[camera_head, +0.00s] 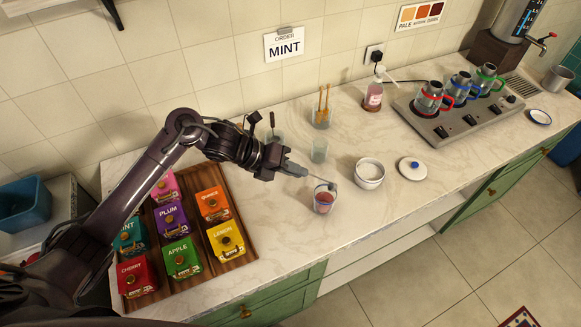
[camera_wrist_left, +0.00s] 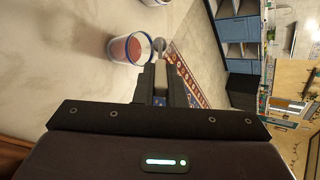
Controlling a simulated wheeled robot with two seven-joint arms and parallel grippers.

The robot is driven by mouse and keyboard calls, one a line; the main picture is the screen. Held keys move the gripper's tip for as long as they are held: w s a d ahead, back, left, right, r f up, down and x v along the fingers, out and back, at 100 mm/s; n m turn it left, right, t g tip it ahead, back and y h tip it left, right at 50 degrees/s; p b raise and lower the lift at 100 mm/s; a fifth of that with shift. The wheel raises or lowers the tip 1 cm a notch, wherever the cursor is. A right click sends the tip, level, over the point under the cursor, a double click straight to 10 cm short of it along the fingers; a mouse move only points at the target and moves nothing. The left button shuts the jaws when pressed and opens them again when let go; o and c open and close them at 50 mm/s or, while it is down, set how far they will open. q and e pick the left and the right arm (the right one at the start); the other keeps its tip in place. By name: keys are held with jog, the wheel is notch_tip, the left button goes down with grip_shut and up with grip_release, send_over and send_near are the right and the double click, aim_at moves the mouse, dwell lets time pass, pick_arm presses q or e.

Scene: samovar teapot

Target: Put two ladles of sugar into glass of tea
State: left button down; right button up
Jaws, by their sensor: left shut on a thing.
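My left gripper (camera_head: 288,167) reaches in from the left and is shut on a small metal ladle (camera_head: 330,187). The ladle's round end is at the glass of tea (camera_head: 323,203), by its upper rim; whether it holds sugar is too small to tell. In the left wrist view the glass (camera_wrist_left: 124,49) has a blue rim and reddish tea, and the ladle end (camera_wrist_left: 158,45) shows at its right edge. The gripper fingers (camera_wrist_left: 160,80) show there below it. The white sugar bowl (camera_head: 369,182) stands open to the right of the glass. My right gripper is not in view.
The bowl's lid (camera_head: 412,170) lies to the right. A wooden tray (camera_head: 237,261) of tea boxes is at left.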

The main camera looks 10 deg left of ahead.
pick_arm(q)
jog(key=shift+w+d+r+g+y+p, duration=0.15)
jog(key=shift+d+r+y+p, duration=0.4)
jog(key=shift+p, duration=0.35)
jog(key=shift+w+d+r+g+y+p, duration=0.15)
jog(key=shift+d+r+y+p, duration=0.15)
jog(key=shift+r+y+p, duration=0.45)
jog(key=w+d+r+g+y+p, duration=0.2)
jog(key=d+r+y+p, duration=0.1)
jog(key=d+r+y, duration=0.3)
jog(key=shift+d+y, duration=0.7)
jog(key=shift+d, duration=0.15)
jog(key=shift+w+a+f, duration=0.1)
